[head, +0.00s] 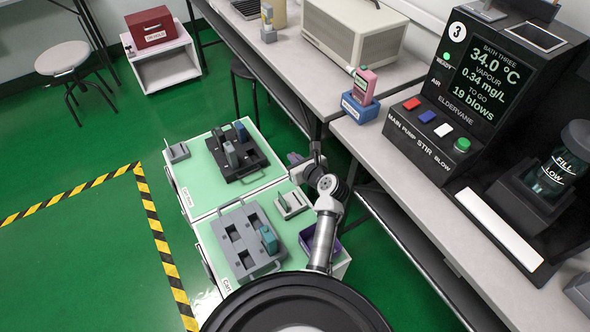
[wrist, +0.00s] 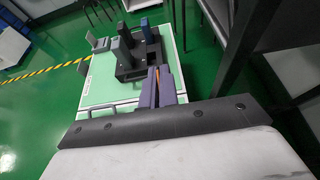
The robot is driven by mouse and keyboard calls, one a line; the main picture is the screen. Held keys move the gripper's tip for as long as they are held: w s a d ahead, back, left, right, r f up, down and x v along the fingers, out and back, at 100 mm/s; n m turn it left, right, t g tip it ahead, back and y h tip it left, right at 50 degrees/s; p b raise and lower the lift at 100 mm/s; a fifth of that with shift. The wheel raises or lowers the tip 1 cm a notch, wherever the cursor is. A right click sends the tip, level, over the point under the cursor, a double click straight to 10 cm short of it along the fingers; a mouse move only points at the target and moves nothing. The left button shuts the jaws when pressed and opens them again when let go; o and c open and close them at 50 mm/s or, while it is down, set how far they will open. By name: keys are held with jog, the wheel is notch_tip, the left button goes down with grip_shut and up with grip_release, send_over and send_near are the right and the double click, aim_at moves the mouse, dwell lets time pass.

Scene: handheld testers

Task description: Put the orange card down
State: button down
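My gripper (head: 296,159) is over the right edge of the green-topped carts in the head view. In the wrist view its two purple fingers (wrist: 159,86) are close together, with a thin orange strip, the edge of the orange card (wrist: 157,84), between them. Most of the card is hidden by the fingers, and I cannot make it out in the head view. A black tray (head: 262,166) holding several upright grey and blue testers lies beyond the gripper on the far cart top (head: 195,178).
A grey tray (head: 224,247) with a teal tester, a small cream device (head: 292,204) and a purple bin (head: 305,238) are on the near cart. The workbench (head: 395,150) with the black console (head: 470,110) runs along the right. Open green floor lies left.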

notch_tip(320, 180, up, 4)
jog(key=shift+f, duration=0.1)
jog(key=s+d+f+m+t+h, duration=0.1)
jog(key=s+f+m+t+h, duration=0.1)
jog(key=s+f+m+h, duration=0.4)
jog(key=shift+s+f+m+h, duration=0.3)
jog(key=shift+s+f+h, duration=0.3)
jog(key=shift+s+f, duration=1.45)
jog(key=shift+w+f, duration=0.25)
jog(key=shift+s+d, duration=0.1)
